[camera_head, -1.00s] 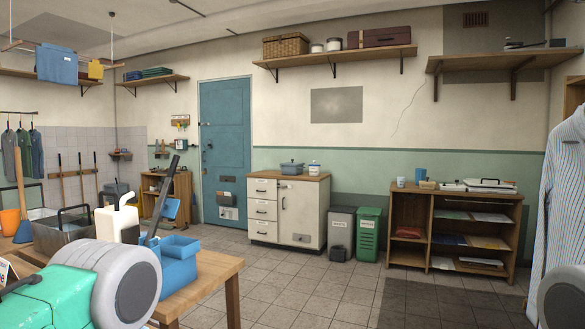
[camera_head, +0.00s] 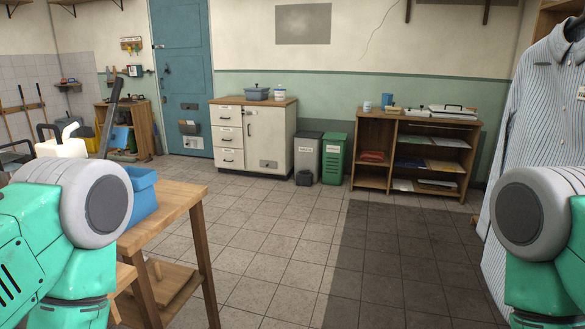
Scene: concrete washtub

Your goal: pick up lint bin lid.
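No part is clearly readable as the lint bin lid. A grey bin (camera_head: 308,154) and a green bin (camera_head: 334,158) stand side by side on the floor, right of the white cabinet. Both have tops in place, as far as I can tell at this distance. Only green and grey arm parts of mine show at both sides; neither gripper is in view.
A wooden table (camera_head: 170,208) with a blue box (camera_head: 142,193) and a white jug stands close on the left. The white cabinet (camera_head: 253,136) and the wooden shelf unit (camera_head: 415,153) line the back wall. A striped shirt (camera_head: 535,130) hangs at right. The tiled floor between is clear.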

